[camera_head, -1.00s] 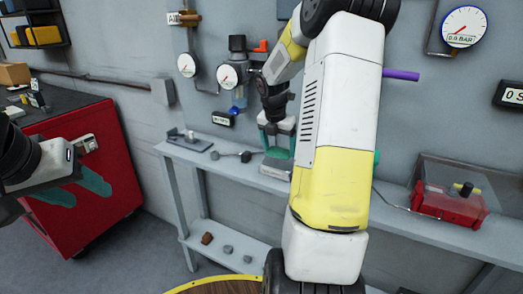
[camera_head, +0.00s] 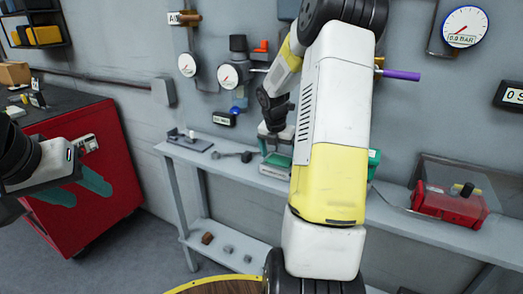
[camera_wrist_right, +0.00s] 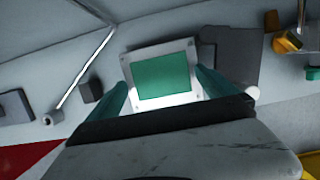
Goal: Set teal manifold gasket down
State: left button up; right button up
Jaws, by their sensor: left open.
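The teal manifold gasket (camera_wrist_right: 165,76) shows as a flat rectangle within a pale plate with corner holes (camera_wrist_right: 130,62) in the right wrist view. In the head view, the pale block with teal on top (camera_head: 275,168) sits on the grey wall shelf, partly hidden by my right arm. My right gripper (camera_head: 275,148) points down at it. Its teal fingers (camera_wrist_right: 160,80) stand apart on either side of the gasket; whether they touch it I cannot tell. My left gripper (camera_head: 92,190) is open and empty before the red cabinet.
The shelf (camera_head: 225,165) also carries a small grey fixture (camera_head: 190,140), a dark tool (camera_head: 235,155) and a red unit under a clear cover (camera_head: 448,205). A teal box (camera_head: 374,162) stands right of my arm. Gauges and a regulator (camera_head: 238,72) hang above.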

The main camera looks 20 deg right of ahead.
jog(key=shift+s+d, duration=0.1)
jog(key=s+a+r+m+t, duration=0.1)
jog(key=s+a+r+m, duration=0.25)
jog(key=r, duration=0.45)
jog(key=s+a+r+m, duration=0.2)
jog(key=s+a+r, duration=0.25)
jog(key=r, duration=0.35)
jog(key=s+a+r+m+t+y, duration=0.1)
jog(key=s+a+m+y, duration=0.1)
jog(key=s+a+m, duration=0.4)
jog(key=s+a+r+m+t+y, duration=0.1)
jog(key=s+a+m+t+y, duration=0.1)
jog(key=s+a+m, duration=0.5)
jog(key=s+m, duration=0.4)
jog(key=m, duration=0.3)
jog(key=shift+s+y, duration=0.2)
jog(key=shift+y, duration=0.1)
